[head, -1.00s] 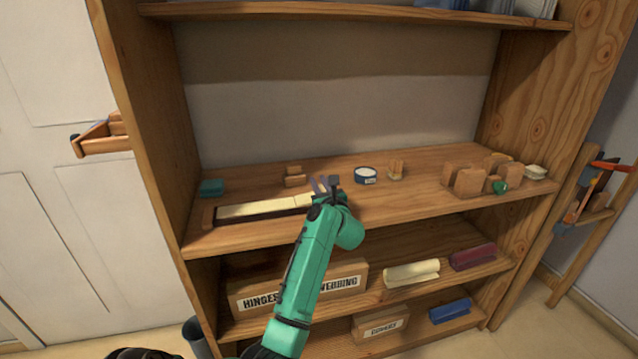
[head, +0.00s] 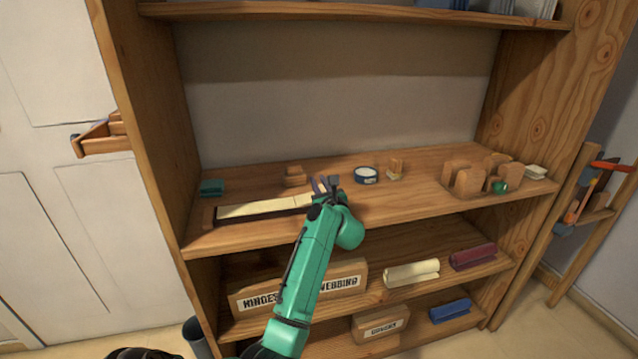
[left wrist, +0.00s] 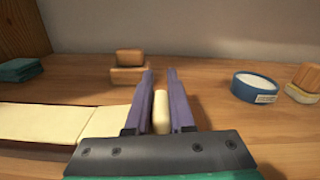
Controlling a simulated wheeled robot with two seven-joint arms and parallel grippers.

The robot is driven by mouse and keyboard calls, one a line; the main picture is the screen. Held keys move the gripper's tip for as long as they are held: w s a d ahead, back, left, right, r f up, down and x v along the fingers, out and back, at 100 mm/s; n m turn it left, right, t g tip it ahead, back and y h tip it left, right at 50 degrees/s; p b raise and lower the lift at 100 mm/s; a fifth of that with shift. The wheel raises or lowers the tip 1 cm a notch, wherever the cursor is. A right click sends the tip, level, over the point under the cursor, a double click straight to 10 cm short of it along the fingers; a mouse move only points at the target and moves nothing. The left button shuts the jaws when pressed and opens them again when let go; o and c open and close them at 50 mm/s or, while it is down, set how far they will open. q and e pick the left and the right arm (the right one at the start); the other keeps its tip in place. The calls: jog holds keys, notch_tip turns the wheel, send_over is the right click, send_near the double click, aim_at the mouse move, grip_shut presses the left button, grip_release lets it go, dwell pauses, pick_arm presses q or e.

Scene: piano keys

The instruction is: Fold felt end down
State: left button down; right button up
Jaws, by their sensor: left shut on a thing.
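The gripper hides part of the felt's right end. My right gripper is not in view.
Behind the gripper stand stacked wooden blocks (head: 295,177) and a round blue-and-white tin (head: 366,175). A small brush-like block (head: 395,169) is beside the tin.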

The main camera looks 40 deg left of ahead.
pick_arm(q)
jog(key=shift+s+a+r+n, duration=0.15)
jog(key=shift+r+n, duration=0.35)
jog(key=shift+n, duration=0.3)
jog(key=shift+s+a+r+n, duration=0.2)
jog(key=shift+r+n, duration=0.1)
jog(key=shift+n, duration=0.25)
jog(key=shift+s+a+r+n, duration=0.1)
jog(key=shift+s+r+n, duration=0.15)
jog(key=shift+n, duration=0.3)
